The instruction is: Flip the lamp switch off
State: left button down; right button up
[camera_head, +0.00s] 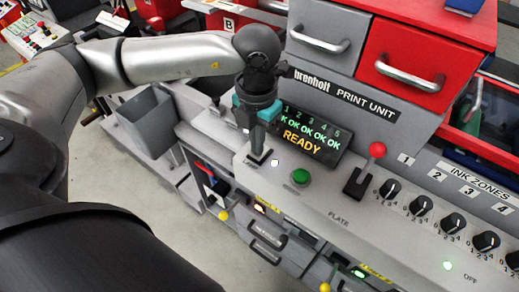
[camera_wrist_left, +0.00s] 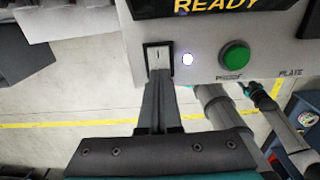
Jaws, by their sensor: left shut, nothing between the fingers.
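The lamp switch (camera_wrist_left: 158,54) is a small light rocker in a dark frame on the grey panel, left of a lit white lamp (camera_wrist_left: 187,59). In the head view the lamp (camera_head: 274,162) shows just right of the switch (camera_head: 257,158). My left gripper (camera_head: 258,151) points down at the switch, shut and empty. In the wrist view its fingertips (camera_wrist_left: 160,76) are at the switch's lower edge; whether they touch it I cannot tell. What looks like my right arm's gripper (camera_wrist_left: 262,94) shows small beyond the panel edge, its jaws unclear.
A green button (camera_head: 300,177) is right of the lamp, below the READY display (camera_head: 307,136). A red-knobbed lever (camera_head: 364,170) and several black dials (camera_head: 420,205) line the panel further right. A grey bin (camera_head: 152,125) stands left. Drawers with handles are above.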

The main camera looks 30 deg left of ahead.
pick_arm(q)
jog(key=shift+f+b, duration=0.4)
jog(key=shift+f, duration=0.05)
jog(key=shift+r+p, duration=0.4)
jog(key=shift+r, duration=0.1)
jog(key=shift+r+p, duration=1.9)
jog(key=shift+r, duration=1.15)
